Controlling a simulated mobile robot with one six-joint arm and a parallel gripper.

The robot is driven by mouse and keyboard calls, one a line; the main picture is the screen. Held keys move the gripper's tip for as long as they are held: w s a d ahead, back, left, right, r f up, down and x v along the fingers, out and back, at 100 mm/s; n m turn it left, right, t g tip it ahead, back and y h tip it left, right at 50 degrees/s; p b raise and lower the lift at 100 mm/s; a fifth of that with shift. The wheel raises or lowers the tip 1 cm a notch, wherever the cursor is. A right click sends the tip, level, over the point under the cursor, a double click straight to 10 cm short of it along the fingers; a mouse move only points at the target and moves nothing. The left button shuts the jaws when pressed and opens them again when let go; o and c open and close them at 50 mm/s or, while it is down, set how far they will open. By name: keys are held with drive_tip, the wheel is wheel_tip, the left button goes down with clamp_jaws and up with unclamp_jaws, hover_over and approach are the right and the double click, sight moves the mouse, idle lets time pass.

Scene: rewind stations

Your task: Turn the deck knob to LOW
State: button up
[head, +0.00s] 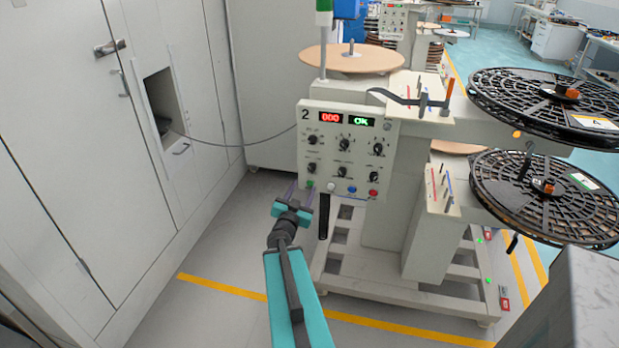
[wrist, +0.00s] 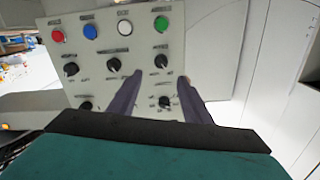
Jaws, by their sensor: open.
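The control panel (head: 333,160) of station 2 carries two rows of black knobs, with labels too small to read, so I cannot tell which is the deck knob. My gripper (head: 299,192) is at the panel's lower left, fingers toward it. In the wrist view the panel appears upside down, and my gripper (wrist: 160,78) is open and empty. A black knob (wrist: 165,103) shows between the fingers, and another knob (wrist: 161,61) lies just beyond their tips. I cannot tell the finger-to-panel distance; no contact is visible. The left finger and gripper body hide part of the panel.
Red (wrist: 58,36), blue, white and green buttons line the panel edge. Above it are red and green displays (head: 331,117). Black reels (head: 545,105) stand at right, white cabinets (head: 75,130) at left. A cable (head: 220,145) runs from the cabinet toward the station.

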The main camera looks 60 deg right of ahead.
sight(311, 170)
drive_tip(key=shift+d+f+b, duration=0.1)
drive_tip(key=shift+d+b, duration=0.15)
drive_tip(key=shift+b, duration=0.3)
drive_tip(key=shift+b+x, duration=0.35)
drive_tip(key=shift+x, duration=5.25)
drive_tip(key=shift+w, duration=0.15)
